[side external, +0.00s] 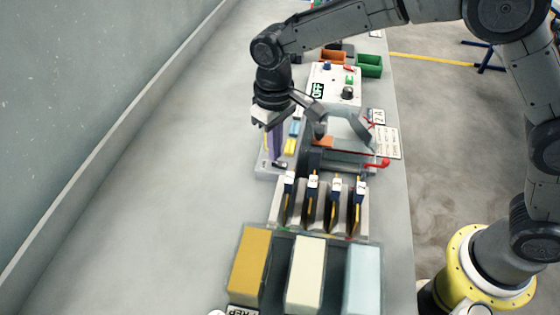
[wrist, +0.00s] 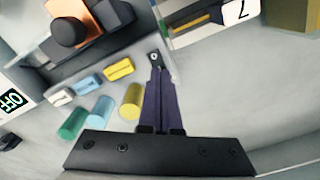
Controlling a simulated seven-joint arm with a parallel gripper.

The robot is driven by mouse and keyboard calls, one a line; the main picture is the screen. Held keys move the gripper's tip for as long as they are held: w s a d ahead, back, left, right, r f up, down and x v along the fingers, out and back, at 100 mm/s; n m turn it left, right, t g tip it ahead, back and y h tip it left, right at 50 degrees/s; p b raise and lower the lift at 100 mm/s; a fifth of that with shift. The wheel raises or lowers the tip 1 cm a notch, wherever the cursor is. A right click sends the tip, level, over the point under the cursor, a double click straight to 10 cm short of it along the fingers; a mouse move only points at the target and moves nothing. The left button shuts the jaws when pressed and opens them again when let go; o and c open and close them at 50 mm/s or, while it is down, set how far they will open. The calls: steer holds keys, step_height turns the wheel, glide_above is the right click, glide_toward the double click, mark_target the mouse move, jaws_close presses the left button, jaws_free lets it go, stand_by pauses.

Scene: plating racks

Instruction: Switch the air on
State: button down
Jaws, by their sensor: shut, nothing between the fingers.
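My gripper (side external: 276,154) points down, with its purple fingers together and nothing held. In the wrist view the fingertips (wrist: 156,68) are at or just above a small dark piece with a pale round end (wrist: 154,57). In the side view a small black and white fitting (side external: 280,164) sits beside the fingertips on a pale grey base plate (side external: 262,172); I cannot tell if they touch it. A white control box (side external: 347,74) farther back has a black knob, coloured buttons and a sign reading OFF (side external: 317,91). The sign shows in the wrist view (wrist: 12,101). No label marks the air switch.
Yellow and blue blocks (side external: 290,146) lie close right of the fingers. A rack with several upright tagged pieces (side external: 313,200) and coloured blocks (side external: 306,270) stand in front. A red-handled device (side external: 350,160) is to the right. The bench at left is clear.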

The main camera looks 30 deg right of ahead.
steer(key=shift+f, duration=0.85)
stand_by(0.4)
steer(key=shift+r, duration=3.55)
